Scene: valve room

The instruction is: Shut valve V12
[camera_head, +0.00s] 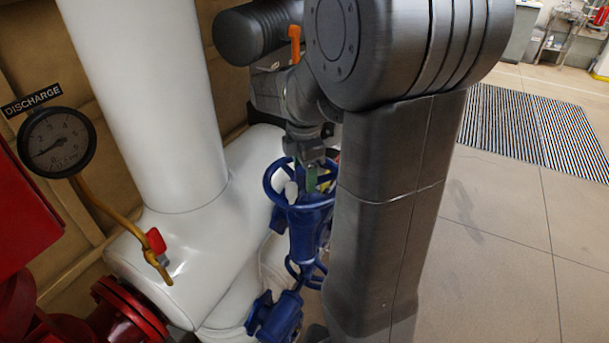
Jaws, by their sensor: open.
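A blue valve (306,235) with a blue handwheel (272,178) stands beside the white pipework, just left of my arm's column. My gripper (308,178) is open and points down at the handwheel. Its fingers overlap the wheel's middle in this view; I cannot tell whether they touch it. A small green piece and a pale piece show near the fingers; I cannot tell what they are. My arm and column hide the right side of the handwheel and valve. No V12 tag is readable.
A thick white pipe (145,95) rises at left. A gauge (56,141) marked DISCHARGE and a red-handled small valve (156,240) stand left, near red pipe flanges (125,308). The floor at right is clear, with a striped mat (525,130).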

